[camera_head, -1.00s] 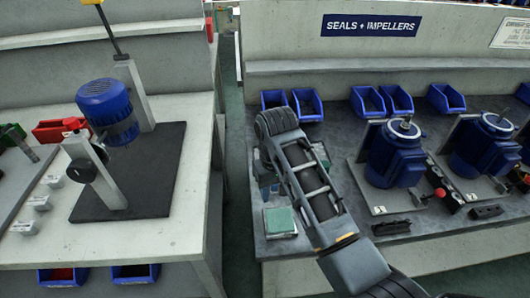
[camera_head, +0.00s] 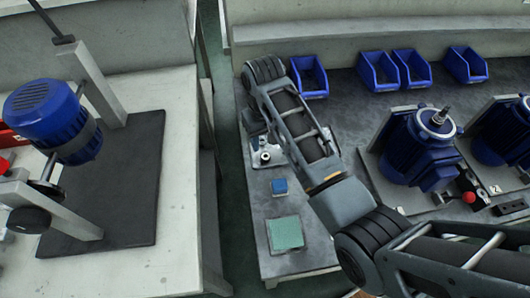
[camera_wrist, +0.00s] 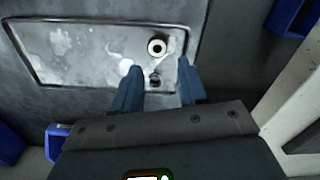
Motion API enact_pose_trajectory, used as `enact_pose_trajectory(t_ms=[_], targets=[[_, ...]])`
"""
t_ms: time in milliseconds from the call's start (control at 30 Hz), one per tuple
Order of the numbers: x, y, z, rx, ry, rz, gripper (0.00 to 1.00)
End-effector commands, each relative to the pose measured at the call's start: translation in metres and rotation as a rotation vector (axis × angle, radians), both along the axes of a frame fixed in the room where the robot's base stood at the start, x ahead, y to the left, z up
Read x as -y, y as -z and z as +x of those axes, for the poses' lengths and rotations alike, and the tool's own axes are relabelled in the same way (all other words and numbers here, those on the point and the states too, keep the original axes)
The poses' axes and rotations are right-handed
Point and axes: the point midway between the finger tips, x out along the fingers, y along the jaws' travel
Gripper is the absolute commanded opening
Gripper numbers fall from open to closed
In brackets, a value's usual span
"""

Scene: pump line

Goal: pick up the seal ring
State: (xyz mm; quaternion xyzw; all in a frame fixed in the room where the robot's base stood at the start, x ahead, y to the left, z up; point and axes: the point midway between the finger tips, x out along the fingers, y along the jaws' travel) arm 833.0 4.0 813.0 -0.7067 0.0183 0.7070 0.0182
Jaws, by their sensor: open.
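A pale ring with a dark centre, which looks like the seal ring (camera_wrist: 157,47), lies on a shallow metal tray (camera_wrist: 75,50) in the wrist view. A smaller dark-centred part (camera_wrist: 155,79) lies just below it, between the fingers in the picture. My gripper (camera_wrist: 158,80) has its two blue fingers apart with nothing held; the ring shows just beyond the fingertips. In the head view part of the tray (camera_head: 268,158) shows with a small ring-like part (camera_head: 265,156) on it.
A small blue block (camera_head: 280,186) and a green-topped block (camera_head: 286,233) stand in front of the tray. Blue bins (camera_head: 380,72) line the back. A blue motor (camera_head: 422,150) stands to the right. A gap separates the left bench (camera_head: 185,200).

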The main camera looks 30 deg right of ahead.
Motion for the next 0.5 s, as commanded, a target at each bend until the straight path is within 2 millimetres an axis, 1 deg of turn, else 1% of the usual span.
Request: enact_pose_trajectory(t_ms=[167,300,400,500], targets=[[0.002,0.019,-0.003,-0.003,0.000,0.000,0.43],[0.003,0.041,-0.004,-0.003,0.000,0.000,0.43],[0.003,0.051,-0.004,-0.001,0.000,0.000,0.43],[0.003,0.054,-0.003,0.000,0.000,0.000,0.43]])
